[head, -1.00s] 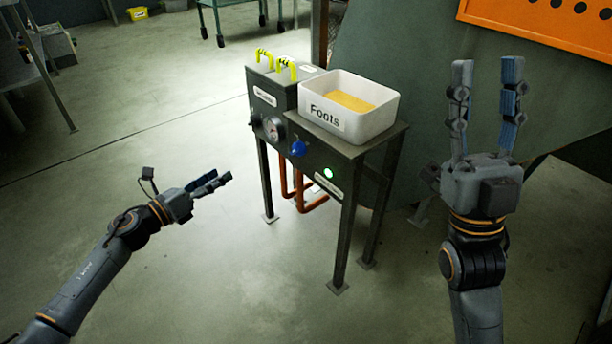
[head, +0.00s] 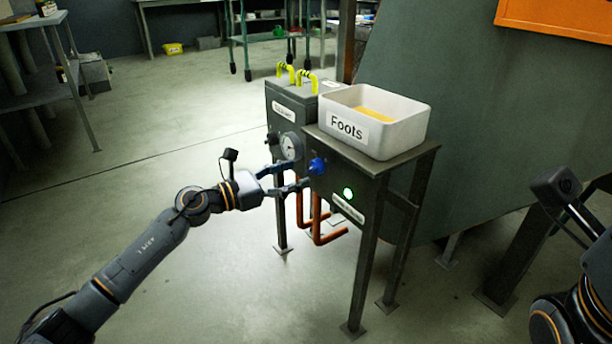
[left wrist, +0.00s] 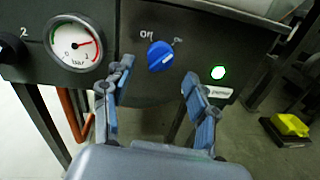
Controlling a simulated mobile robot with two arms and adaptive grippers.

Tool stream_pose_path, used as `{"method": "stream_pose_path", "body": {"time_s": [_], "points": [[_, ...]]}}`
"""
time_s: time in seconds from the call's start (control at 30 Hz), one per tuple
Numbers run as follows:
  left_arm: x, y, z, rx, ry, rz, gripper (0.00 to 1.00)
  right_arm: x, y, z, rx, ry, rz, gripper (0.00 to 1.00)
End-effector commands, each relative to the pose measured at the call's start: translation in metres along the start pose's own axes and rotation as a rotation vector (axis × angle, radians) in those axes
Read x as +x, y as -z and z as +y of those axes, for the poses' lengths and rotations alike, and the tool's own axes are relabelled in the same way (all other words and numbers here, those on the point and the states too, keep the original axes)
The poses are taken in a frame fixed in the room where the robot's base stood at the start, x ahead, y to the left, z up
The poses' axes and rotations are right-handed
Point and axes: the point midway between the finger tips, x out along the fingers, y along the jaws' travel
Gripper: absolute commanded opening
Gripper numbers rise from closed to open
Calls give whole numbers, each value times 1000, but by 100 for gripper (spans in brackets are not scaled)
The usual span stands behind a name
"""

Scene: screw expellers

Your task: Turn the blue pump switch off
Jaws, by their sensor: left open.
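The blue pump switch (head: 317,166) is a round knob on the dark front panel of the stand. In the left wrist view the blue knob (left wrist: 160,56) has "Off" printed at its upper left and a smaller mark at its upper right. Its white pointer line leans toward the upper right. A green lamp (head: 347,193) glows to its right. My left gripper (head: 291,178) is open and empty, just in front of the panel, with its fingers pointing at the knob. In the left wrist view the knob lies ahead between the two fingers, apart from them.
A pressure gauge (left wrist: 74,43) and a black knob (left wrist: 10,46) sit left of the switch. A white "Foots" tray (head: 398,139) stands on top. Orange pipes (head: 318,222) run below the panel. My right arm is at the right edge. The floor in front is clear.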

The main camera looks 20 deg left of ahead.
Motion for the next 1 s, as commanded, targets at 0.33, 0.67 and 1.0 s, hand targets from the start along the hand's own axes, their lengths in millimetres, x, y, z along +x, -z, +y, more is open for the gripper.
{"method": "stream_pose_path", "body": {"time_s": [0.33,0.67,1.0], "points": [[38,1,0,-1,0,0,58,4,7,-3,-4,11,28,40],[40,0,0,-1,0,1,50,8,9,-3,-4,13,38,40],[39,0,0,-3,0,1,4,7,9,-3,-4,11,36,40]]}}
